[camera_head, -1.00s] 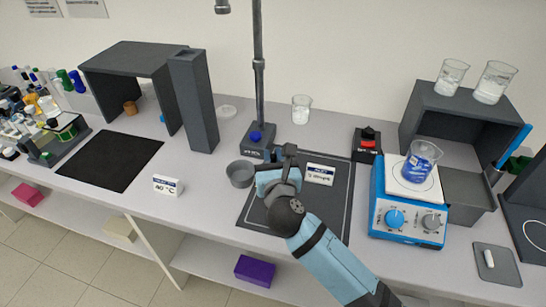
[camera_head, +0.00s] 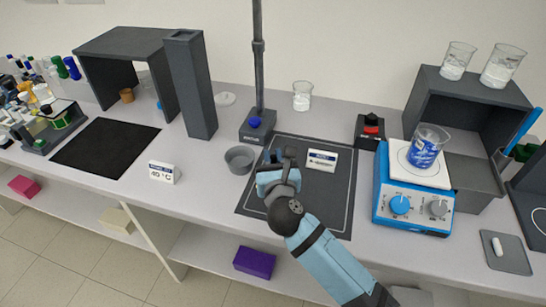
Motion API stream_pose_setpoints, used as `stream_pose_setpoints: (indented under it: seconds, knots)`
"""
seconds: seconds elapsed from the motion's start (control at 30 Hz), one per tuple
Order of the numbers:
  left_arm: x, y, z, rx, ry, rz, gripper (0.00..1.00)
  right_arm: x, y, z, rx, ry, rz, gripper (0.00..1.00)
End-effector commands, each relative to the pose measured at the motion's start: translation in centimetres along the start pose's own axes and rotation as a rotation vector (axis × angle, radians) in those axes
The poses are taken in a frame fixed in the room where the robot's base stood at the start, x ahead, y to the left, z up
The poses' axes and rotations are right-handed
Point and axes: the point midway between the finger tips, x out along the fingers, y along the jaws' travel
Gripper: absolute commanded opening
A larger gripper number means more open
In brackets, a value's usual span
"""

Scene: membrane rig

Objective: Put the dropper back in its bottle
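My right gripper (camera_head: 279,160) is above the left part of the dark framed mat (camera_head: 315,190), just right of a small grey cup (camera_head: 240,159). Its arm comes in from the lower right. Its fingers are small and partly hidden by its own body, so I cannot tell whether they are open or hold anything. I cannot make out the dropper or its bottle for sure. Several small bottles and vials (camera_head: 44,94) crowd the far left of the bench, too small to tell apart. My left gripper is not in view.
A stand (camera_head: 257,122) rises behind the mat. A blue hotplate (camera_head: 412,190) carries a beaker (camera_head: 427,146) of blue liquid on the right. A label card (camera_head: 321,160) stands on the mat. A black mat (camera_head: 106,147) at left is bare. A tall grey box (camera_head: 190,84) stands behind.

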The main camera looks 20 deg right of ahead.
Motion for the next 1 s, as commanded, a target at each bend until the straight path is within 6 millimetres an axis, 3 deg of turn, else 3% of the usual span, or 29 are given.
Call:
stream_pose_setpoints:
  seconds: [0.63, 0.77, 1.0]
  knots:
    - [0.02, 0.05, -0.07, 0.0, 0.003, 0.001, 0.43, 0.0, 0.0, -0.38, 0.001, 0.0, 0.0, 0.13]
    - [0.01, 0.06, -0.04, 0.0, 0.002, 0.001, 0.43, 0.01, -0.01, -0.36, 0.0, 0.0, 0.0, 0.44]
    - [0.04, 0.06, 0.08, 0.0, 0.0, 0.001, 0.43, 0.01, 0.0, -0.35, 0.0, 0.0, 0.0, 0.47]
